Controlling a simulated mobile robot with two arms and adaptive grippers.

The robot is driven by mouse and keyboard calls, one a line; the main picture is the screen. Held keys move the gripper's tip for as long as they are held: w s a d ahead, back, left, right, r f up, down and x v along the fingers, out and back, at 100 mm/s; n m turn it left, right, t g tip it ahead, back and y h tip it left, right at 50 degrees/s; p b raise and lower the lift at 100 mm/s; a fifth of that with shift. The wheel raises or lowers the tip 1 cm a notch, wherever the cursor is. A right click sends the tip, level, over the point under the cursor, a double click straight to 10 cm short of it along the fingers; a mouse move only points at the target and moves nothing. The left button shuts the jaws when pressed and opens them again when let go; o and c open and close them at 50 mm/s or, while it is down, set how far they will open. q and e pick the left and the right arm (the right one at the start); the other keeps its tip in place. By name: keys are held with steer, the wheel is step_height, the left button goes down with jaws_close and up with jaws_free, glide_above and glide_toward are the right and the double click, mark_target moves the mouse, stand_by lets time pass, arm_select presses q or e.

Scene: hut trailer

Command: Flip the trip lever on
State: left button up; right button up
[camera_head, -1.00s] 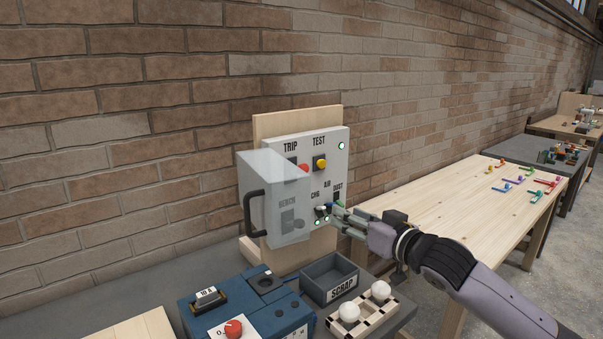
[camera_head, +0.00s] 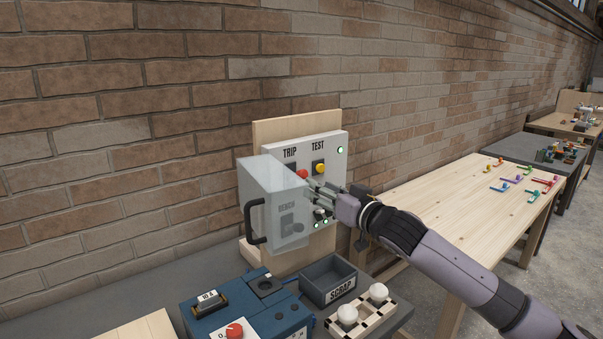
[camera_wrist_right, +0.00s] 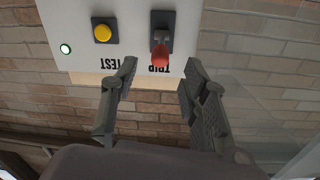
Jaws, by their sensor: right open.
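The trip lever (camera_head: 302,174) has a red knob and sits under the TRIP label on the upper left of a white panel (camera_head: 333,147). In the right wrist view, which is upside down, the trip lever (camera_wrist_right: 160,57) stands out from its dark base plate. I cannot tell which position it is in. My right gripper (camera_head: 313,188) is open in front of the panel, just below and right of the knob. In the wrist view the fingers of the right gripper (camera_wrist_right: 158,80) stand apart on either side of the knob's line, empty. My left gripper is not in view.
A clear cover (camera_head: 262,185) with a black handle (camera_head: 251,220) juts out at the panel's left, close to my fingers. The yellow TEST button (camera_head: 319,168) is right of the lever. A scrap tray (camera_head: 328,280) and a blue box (camera_head: 255,312) lie below.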

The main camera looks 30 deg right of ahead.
mark_target(305, 178)
steer(key=w+p, duration=0.3)
steer(key=w, duration=0.4)
steer(key=shift+w+a+r, duration=0.1)
steer(key=shift+w+r, duration=0.05)
steer(key=shift+w, duration=0.15)
steer(key=shift+w+p, duration=0.3)
steer(key=shift+w, duration=0.4)
jaws_close()
